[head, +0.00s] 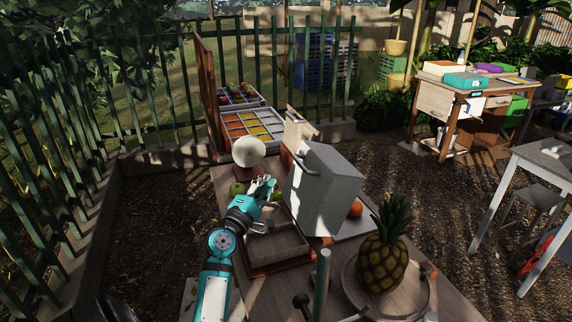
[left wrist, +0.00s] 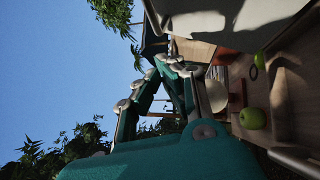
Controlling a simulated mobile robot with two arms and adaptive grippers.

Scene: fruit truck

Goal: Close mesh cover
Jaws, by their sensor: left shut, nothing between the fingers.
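A brown upright panel (head: 207,95), which looks like the mesh cover, stands raised along the left side of the compartment tray (head: 250,126). The tray shows orange and yellow contents and is uncovered. Any mesh in the panel is too edge-on to make out. My left gripper (head: 264,186) is shut and empty over the cart top, well short of the panel and nearer to me. In the left wrist view its fingers (left wrist: 168,66) meet at the tips. My right gripper is not in view.
A pale round pan (head: 248,152) stands between my left gripper and the tray. A big grey box (head: 330,175) is close on the right. Green apples (left wrist: 252,118), an empty wooden tray (head: 275,247) and a pineapple (head: 382,255) are nearby. A green fence (head: 160,85) runs behind.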

